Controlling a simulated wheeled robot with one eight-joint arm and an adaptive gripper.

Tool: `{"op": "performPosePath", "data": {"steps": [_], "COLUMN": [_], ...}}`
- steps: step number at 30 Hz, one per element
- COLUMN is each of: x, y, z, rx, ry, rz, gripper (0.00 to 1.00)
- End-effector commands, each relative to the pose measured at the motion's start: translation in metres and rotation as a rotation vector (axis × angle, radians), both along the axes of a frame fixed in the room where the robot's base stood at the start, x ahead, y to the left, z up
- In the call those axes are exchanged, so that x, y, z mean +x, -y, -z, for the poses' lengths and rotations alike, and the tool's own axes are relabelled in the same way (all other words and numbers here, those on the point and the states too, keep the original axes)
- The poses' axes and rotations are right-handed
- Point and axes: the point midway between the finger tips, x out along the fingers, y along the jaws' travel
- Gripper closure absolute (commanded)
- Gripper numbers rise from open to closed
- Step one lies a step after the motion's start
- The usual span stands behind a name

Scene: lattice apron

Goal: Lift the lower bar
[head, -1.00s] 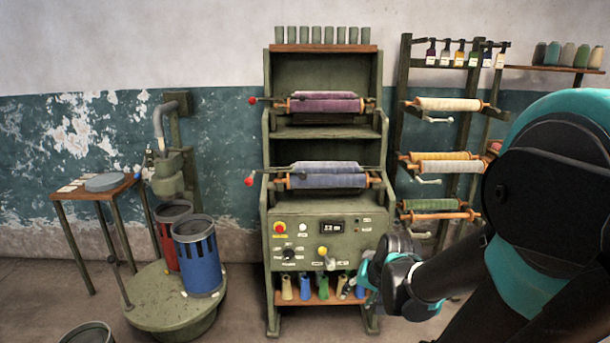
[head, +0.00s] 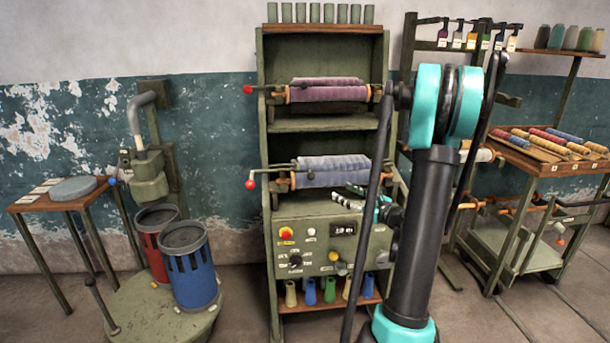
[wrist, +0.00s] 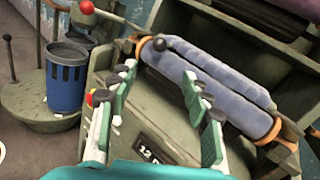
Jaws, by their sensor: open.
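The lower bar (head: 280,167) is a thin dark rod with a red ball (head: 250,184) at its left end, by the blue-grey roll (head: 335,170) on the green machine. In the wrist view the bar (wrist: 118,20) and its red ball (wrist: 86,7) are at the top left, beyond my fingers. My gripper (head: 352,198) is open and empty in front of the machine, below and right of the red ball. In the wrist view its green-and-white fingers (wrist: 160,68) are spread in front of the roll. My arm hides the machine's right side in the head view.
An upper bar with a red ball (head: 247,90) lies by a purple roll (head: 328,90). The control panel (head: 320,245) is below my gripper. Red and blue bins (head: 190,265) stand left, and a cart with colored spools (head: 550,165) stands right.

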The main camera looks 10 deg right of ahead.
Motion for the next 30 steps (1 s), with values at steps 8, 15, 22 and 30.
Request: {"op": "performPosePath", "data": {"steps": [8,15,22,30], "x": [0.029,0.069,0.106,0.137], "y": [-0.021,-0.048,-0.073,-0.092], "z": [0.000,0.000,0.000,0.000], "rx": [0.004,0.002,0.001,0.001], "ry": [0.000,0.000,0.000,0.000], "rz": [-0.005,-0.004,-0.005,-0.003], "gripper": [0.51,0.51,0.51,0.51]}}
